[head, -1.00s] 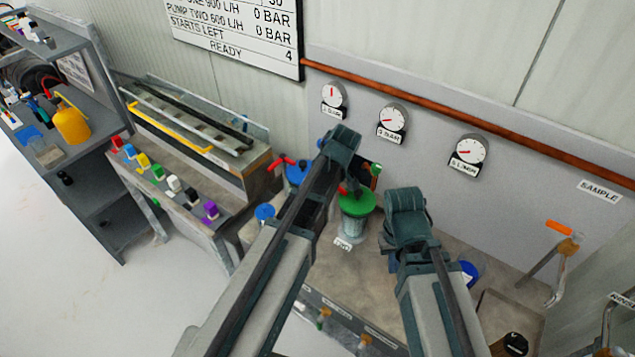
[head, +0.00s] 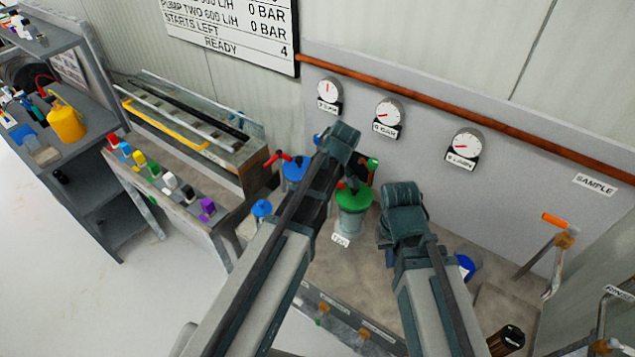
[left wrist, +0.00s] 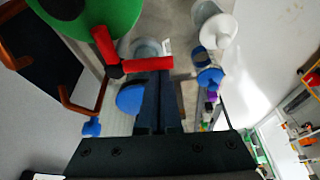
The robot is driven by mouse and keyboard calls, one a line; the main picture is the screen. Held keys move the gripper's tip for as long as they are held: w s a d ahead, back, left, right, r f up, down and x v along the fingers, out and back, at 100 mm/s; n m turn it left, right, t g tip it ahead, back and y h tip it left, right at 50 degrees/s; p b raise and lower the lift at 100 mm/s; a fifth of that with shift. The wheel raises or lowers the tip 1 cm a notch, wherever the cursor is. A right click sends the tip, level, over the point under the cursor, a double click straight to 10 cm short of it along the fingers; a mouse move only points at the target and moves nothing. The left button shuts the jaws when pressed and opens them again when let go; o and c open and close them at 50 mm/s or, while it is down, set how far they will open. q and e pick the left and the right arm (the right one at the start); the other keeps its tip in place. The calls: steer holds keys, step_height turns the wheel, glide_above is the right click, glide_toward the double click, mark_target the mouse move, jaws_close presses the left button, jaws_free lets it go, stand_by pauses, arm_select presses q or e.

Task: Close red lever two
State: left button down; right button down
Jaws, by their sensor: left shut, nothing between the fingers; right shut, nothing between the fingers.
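In the left wrist view a red lever (left wrist: 148,64) with a black joint lies just beyond the tips of my left gripper (left wrist: 160,82), beside a green lid (left wrist: 85,25). The fingers are shut and empty; I cannot tell whether they touch the lever. In the head view the green-lidded canister (head: 353,200) stands on the bench, and my left forearm and wrist partly hide the area around it. Another red handle (head: 275,158) shows by a blue-topped canister (head: 295,170). I cannot read which lever is number two. My right gripper (head: 386,236) is shut and empty, low right of the green canister.
Three gauges (head: 388,113) and a copper pipe (head: 450,113) run along the back wall. An orange-handled lever (head: 560,222) stands at the right. A bench with several coloured blocks (head: 170,182) is at the left. A blue part (head: 466,268) lies right of my right arm.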

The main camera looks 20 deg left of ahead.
arm_select(q)
steer(key=shift+w+a, duration=0.1)
step_height(320, 180, up, 10)
steer(key=p, duration=1)
steer(key=f+y+b, duration=0.1)
steer(key=f+b, duration=0.2)
steer(key=b, duration=0.2)
steer(key=f+t+y+b, duration=0.1)
steer(key=f+b, duration=0.3)
steer(key=b, duration=0.1)
steer(key=f+t+y+b, duration=0.1)
steer(key=f+y+b, duration=0.1)
steer(key=b, duration=0.3)
steer(key=shift+d+f, duration=0.3)
steer(key=shift+f, duration=0.45)
steer(key=shift+d, duration=0.1)
